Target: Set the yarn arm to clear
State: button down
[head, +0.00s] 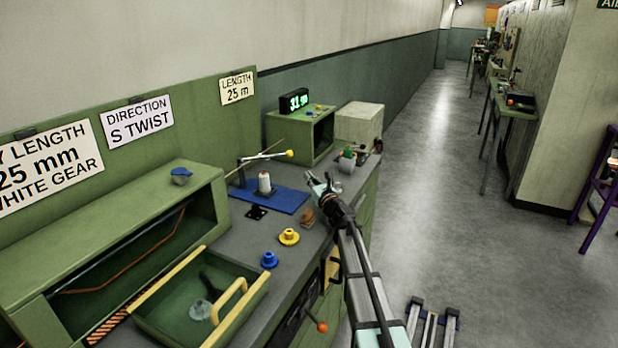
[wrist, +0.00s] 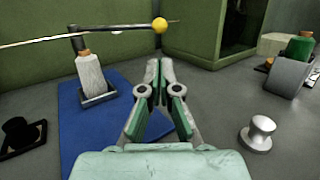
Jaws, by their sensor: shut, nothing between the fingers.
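The yarn arm (head: 268,156) is a dark bar with a yellow ball at its free end, above the blue mat. In the wrist view the yarn arm (wrist: 118,28) runs across the top left, its yellow ball (wrist: 160,25) straight beyond my fingertips. A white spool (head: 265,184) stands on the blue mat (head: 290,200) below the arm; the spool (wrist: 90,75) also shows in the wrist view. My gripper (head: 317,178) is shut and empty, right of the mat. In the wrist view my gripper (wrist: 160,66) points toward the ball, apart from it. No clear marking is readable.
A green open box (head: 300,138) with a lit display stands behind the arm. A silver knob (wrist: 258,132) is right of my gripper. Yellow (head: 289,237) and blue (head: 269,260) knobs sit nearer on the bench. An open green drawer (head: 180,330) juts out at front left.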

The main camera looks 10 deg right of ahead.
aim_at(291, 155)
jog(key=p+x, duration=0.2)
jog(key=x, duration=1)
jog(key=shift+w+a+p, duration=0.1)
jog(key=shift+w+p, duration=0.15)
jog(key=shift+p, duration=0.05)
